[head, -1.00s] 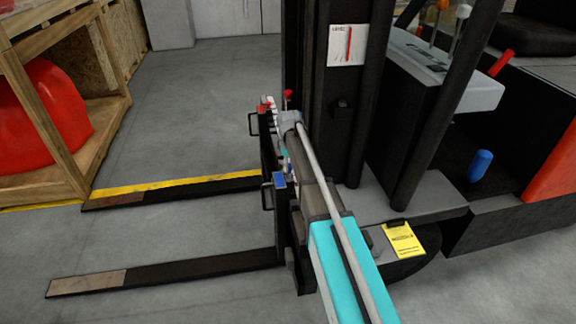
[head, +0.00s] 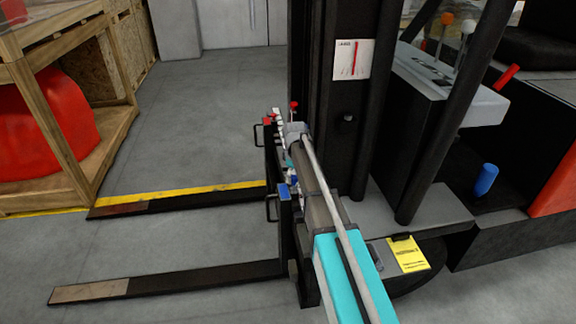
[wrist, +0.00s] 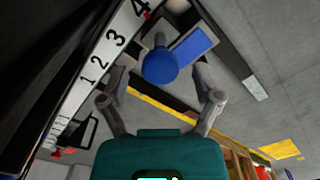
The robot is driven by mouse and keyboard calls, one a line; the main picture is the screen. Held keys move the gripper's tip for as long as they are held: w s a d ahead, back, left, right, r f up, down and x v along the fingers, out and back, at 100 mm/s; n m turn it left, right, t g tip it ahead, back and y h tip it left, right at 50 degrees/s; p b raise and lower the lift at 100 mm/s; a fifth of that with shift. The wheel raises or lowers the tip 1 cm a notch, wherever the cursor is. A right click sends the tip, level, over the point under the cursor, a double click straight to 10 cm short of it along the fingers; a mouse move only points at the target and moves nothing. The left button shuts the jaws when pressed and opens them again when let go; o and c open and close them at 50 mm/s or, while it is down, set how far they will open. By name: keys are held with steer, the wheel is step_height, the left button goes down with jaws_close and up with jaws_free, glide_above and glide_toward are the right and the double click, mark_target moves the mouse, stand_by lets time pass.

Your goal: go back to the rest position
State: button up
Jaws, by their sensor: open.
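My gripper (wrist: 160,82) is open in the wrist view, its two fingers spread with nothing held between them. A round blue knob (wrist: 160,68) shows just beyond and between the fingertips; I cannot tell the exact gap. A flat blue plate (wrist: 193,46) lies behind the knob. In the head view my arm reaches from the bottom edge to the forklift's black fork carriage (head: 273,165), where a small blue part (head: 284,191) shows. The fingers are too small to make out there.
A white scale with black numbers (wrist: 116,38) runs close beside the left finger. The forklift mast (head: 320,110) stands just right of my arm. Two forks (head: 190,278) extend left. A wooden crate (head: 78,170) holds a red nosecone (head: 50,125). Floor between the forks is clear.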

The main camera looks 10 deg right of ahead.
step_height(320, 180, up, 21)
steer(key=p, duration=2.1)
steer(key=shift+r+p, duration=0.5)
steer(key=shift+r, duration=0.05)
steer(key=shift+s, duration=0.55)
